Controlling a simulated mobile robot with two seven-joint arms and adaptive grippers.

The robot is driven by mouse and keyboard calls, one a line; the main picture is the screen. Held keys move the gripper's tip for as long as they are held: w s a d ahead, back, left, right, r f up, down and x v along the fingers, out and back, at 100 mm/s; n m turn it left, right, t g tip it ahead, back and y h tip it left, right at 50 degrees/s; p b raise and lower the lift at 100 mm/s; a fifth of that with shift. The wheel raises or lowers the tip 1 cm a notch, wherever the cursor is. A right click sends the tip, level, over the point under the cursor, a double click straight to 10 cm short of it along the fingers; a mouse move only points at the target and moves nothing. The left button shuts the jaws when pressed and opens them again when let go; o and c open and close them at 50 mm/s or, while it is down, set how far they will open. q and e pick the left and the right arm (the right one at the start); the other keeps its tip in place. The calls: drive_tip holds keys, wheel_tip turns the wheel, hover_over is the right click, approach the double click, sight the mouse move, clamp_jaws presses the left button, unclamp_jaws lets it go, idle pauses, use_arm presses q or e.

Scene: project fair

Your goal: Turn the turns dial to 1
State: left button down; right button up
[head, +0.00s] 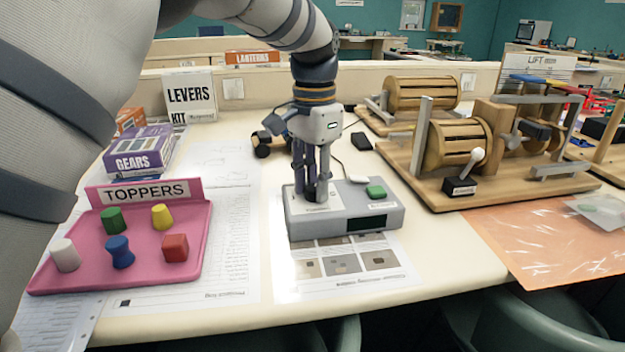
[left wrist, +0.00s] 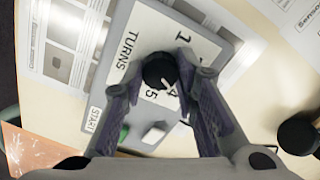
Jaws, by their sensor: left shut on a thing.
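The grey control box (head: 376,205) stands on the table with a green button (head: 375,191) and a dark display window (head: 367,223) on its front. My left gripper (head: 312,195) points down over the box's left part. In the left wrist view my left gripper (left wrist: 168,92) has its fingers closed on the black turns dial (left wrist: 158,71). The dial's white pointer mark points toward the lower right, near the 4. The white label plate (left wrist: 196,44) reads TURNS, with 1, 4 and 5 visible; other numbers are hidden by the fingers. My right gripper is not in view.
A pink TOPPERS tray (head: 190,245) with coloured pieces stands at the left. A wooden drum machine (head: 480,145) with a white-knobbed lever stands at the right. A printed sheet (head: 350,265) lies in front of the box.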

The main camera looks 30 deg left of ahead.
sight(314, 187)
use_arm(q)
drive_tip(key=n, duration=0.5)
drive_tip(key=shift+n+p, duration=0.3)
drive_tip(key=shift+p, duration=0.05)
drive_tip(key=n, duration=1)
drive_tip(key=shift+n, duration=0.4)
drive_tip(key=n, duration=0.4)
drive_tip(key=shift+n, duration=0.7)
drive_tip(key=c, duration=1.2)
unclamp_jaws()
drive_tip(key=shift+c, duration=0.2)
wheel_tip(314, 187, up, 12)
